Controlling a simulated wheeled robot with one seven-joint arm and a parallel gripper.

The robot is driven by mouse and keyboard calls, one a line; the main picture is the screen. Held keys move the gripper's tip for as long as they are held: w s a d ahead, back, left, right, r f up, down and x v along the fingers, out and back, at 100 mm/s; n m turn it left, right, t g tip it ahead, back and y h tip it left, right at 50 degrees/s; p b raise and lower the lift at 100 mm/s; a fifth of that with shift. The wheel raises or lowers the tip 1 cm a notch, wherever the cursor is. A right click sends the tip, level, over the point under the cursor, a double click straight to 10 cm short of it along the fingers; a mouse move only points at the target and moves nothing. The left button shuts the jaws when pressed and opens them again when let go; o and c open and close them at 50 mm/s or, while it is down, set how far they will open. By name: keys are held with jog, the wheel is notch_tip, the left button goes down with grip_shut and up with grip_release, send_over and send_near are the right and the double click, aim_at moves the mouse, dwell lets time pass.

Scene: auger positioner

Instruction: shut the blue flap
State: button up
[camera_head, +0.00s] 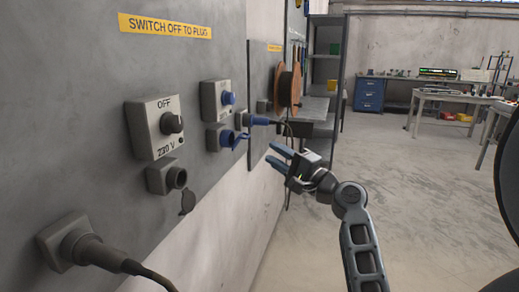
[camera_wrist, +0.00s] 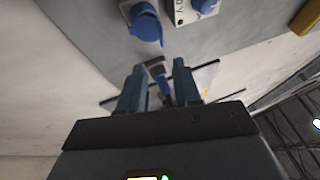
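The blue flap (camera_head: 239,140) sits on a blue socket (camera_head: 222,138) on the grey wall panel, below a box with a blue knob (camera_head: 228,98). The flap stands out from the socket's face, toward the right. In the wrist view the blue flap (camera_wrist: 147,28) shows at the top, left of the blue knob (camera_wrist: 205,5). My gripper (camera_head: 276,158) is to the right of the flap and apart from it, its fingers pointing left toward the panel. In the wrist view my gripper (camera_wrist: 159,80) has its two fingers apart with nothing held between them.
A blue plug (camera_head: 256,120) with a cable sticks out just beyond the flap. It shows behind the gap between my fingers in the wrist view (camera_wrist: 159,72).

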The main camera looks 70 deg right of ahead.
jog(key=p+x, duration=0.2)
jog(key=x, duration=0.5)
jog(key=shift+w+a+r+y, duration=0.25)
jog(key=shift+w+r+y, duration=0.05)
jog(key=shift+w, duration=0.1)
jog(key=shift+c, duration=0.5)
grip_shut()
